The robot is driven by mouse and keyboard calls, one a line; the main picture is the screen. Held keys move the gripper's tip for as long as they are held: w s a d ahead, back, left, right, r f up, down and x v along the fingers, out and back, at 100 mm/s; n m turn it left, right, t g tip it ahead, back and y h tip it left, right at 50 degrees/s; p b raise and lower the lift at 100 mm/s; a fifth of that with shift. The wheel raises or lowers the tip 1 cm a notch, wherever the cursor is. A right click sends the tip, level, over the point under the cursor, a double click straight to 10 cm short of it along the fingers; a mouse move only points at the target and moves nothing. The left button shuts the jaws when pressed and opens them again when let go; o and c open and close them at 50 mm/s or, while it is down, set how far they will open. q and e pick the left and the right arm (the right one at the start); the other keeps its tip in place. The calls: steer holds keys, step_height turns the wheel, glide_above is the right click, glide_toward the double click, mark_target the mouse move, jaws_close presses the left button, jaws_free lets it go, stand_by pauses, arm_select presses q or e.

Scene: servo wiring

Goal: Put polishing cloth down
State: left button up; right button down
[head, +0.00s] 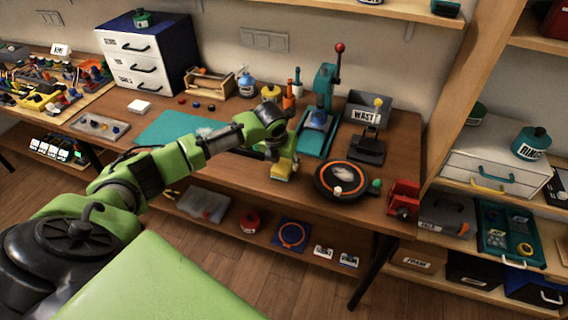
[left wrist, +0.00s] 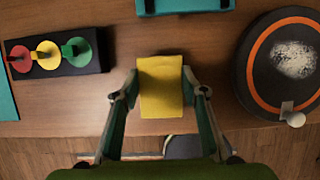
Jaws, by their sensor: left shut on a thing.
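The yellow polishing cloth (left wrist: 160,87) is a small folded block between the fingertips of my left gripper (left wrist: 160,95), which is shut on it. In the head view the cloth (head: 281,171) shows below my left gripper (head: 283,159), by the front edge of the workbench (head: 240,181). I cannot tell whether the cloth touches the bench top. The wood around it is bare. My right gripper is not in view.
A round black pad with an orange ring (head: 330,192) lies to the right of the cloth. A dark block with red, yellow and green pieces (left wrist: 58,68) stands to its left. A teal press (head: 316,140) stands behind. A teal mat (head: 165,128) lies farther left.

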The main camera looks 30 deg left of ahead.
mark_target(279, 173)
arm_select(q)
steer(key=shift+f, duration=0.7)
steer(key=shift+f, duration=0.1)
steer(key=o, duration=1)
steer(key=shift+r, duration=0.35)
steer(key=b+v, duration=0.1)
steer(key=v, duration=1)
steer(key=shift+s+d+r, duration=0.1)
steer(key=shift+s+r, duration=0.15)
steer(key=shift+s, duration=0.05)
